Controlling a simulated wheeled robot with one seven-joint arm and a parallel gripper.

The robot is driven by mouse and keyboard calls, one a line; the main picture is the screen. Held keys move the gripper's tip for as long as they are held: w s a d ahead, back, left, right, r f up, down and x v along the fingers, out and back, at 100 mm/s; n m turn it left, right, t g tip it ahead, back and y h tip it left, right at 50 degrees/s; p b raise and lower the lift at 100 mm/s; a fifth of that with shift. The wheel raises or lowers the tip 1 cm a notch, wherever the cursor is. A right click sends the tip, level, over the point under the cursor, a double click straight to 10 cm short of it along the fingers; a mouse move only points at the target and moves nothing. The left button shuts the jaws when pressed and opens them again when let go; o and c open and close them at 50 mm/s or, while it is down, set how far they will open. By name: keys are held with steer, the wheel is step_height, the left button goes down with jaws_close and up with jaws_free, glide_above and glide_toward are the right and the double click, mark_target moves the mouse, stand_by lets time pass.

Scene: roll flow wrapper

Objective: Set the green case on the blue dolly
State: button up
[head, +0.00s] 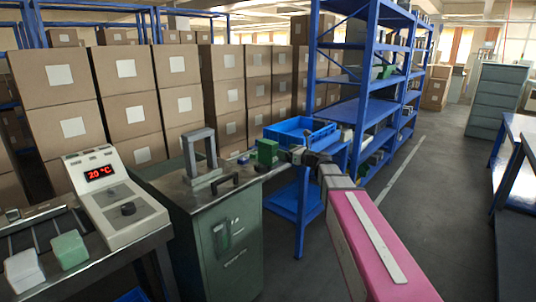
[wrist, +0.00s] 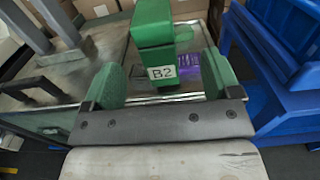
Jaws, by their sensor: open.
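A green case (head: 267,150) stands on the right end of the metal-topped bench. In the wrist view the green case (wrist: 153,30) carries a white label reading B2. My gripper (wrist: 160,80) is open, with its green-padded fingers spread to either side of the case's line and gaps on both sides. In the head view my gripper (head: 288,154) is just right of the case, at the end of my pink arm. I cannot make out a blue dolly for certain. A blue tray-like bin (head: 291,137) sits behind the case and also shows at right in the wrist view (wrist: 290,45).
The bench (head: 232,190) also bears a grey upright frame (head: 199,158) and a dark handle. A blue shelving rack (head: 370,65) stands close behind on the right. Stacked cartons (head: 130,85) fill the back left. A control panel (head: 115,195) stands at left. The floor at right is open.

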mark_target(269, 145)
steer(key=shift+s+a+x, duration=0.1)
steer(key=shift+s+x, duration=0.05)
steer(key=shift+x, duration=2.35)
steer(key=shift+s+a+x, duration=0.1)
steer(key=shift+x, duration=2.4)
steer(key=c, duration=1.2)
steer(key=shift+r, duration=0.2)
